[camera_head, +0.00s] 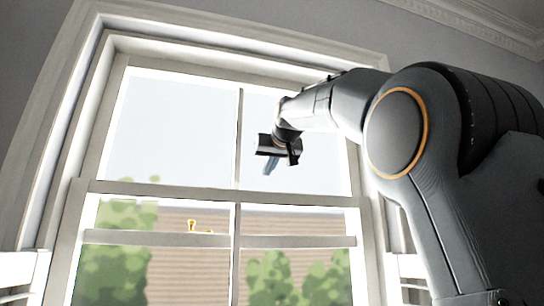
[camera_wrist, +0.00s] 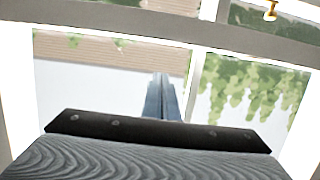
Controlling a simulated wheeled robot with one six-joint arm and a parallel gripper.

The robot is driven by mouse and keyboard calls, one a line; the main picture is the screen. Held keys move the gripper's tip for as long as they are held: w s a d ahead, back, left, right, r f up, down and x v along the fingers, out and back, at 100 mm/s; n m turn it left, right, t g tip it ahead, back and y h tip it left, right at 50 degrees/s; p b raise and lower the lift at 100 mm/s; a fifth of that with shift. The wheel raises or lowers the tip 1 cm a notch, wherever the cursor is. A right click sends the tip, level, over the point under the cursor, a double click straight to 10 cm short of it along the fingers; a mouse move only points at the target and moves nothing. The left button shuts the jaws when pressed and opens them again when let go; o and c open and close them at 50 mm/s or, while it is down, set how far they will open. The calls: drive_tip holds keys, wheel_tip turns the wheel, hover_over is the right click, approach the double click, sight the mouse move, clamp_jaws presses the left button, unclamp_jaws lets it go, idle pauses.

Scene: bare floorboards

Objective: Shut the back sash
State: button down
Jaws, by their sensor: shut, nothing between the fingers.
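A white sash window fills the head view. One horizontal rail (camera_head: 140,189) crosses its middle, and a second, thinner rail (camera_head: 290,241) shows just below it through the lower panes. A small yellow latch (camera_head: 193,227) sits at the thinner rail; a gold fitting (camera_wrist: 270,13) also shows at the top of the wrist view. I cannot tell for certain which rail belongs to the back sash. My gripper (camera_head: 271,167) is shut and empty, fingers pointing down, in front of the upper right pane. Its fingers (camera_wrist: 162,98) show against the glass; contact cannot be told.
A thin vertical bar (camera_head: 240,130) divides the panes, just left of my gripper. The white outer frame (camera_head: 62,120) surrounds the window. Shutter-like white panels (camera_head: 18,275) stand at the lower left. The upper left pane area is free.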

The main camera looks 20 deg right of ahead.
drive_tip(key=shift+w+f+p, duration=0.2)
drive_tip(key=shift+w+f, duration=0.2)
drive_tip(key=shift+f, duration=0.35)
drive_tip(key=shift+w+f+p, duration=0.25)
drive_tip(key=shift+w+f, duration=0.1)
drive_tip(key=shift+f, duration=0.45)
drive_tip(key=shift+w+f+p, duration=0.2)
drive_tip(key=shift+w+f, duration=0.2)
drive_tip(key=shift+f, duration=0.35)
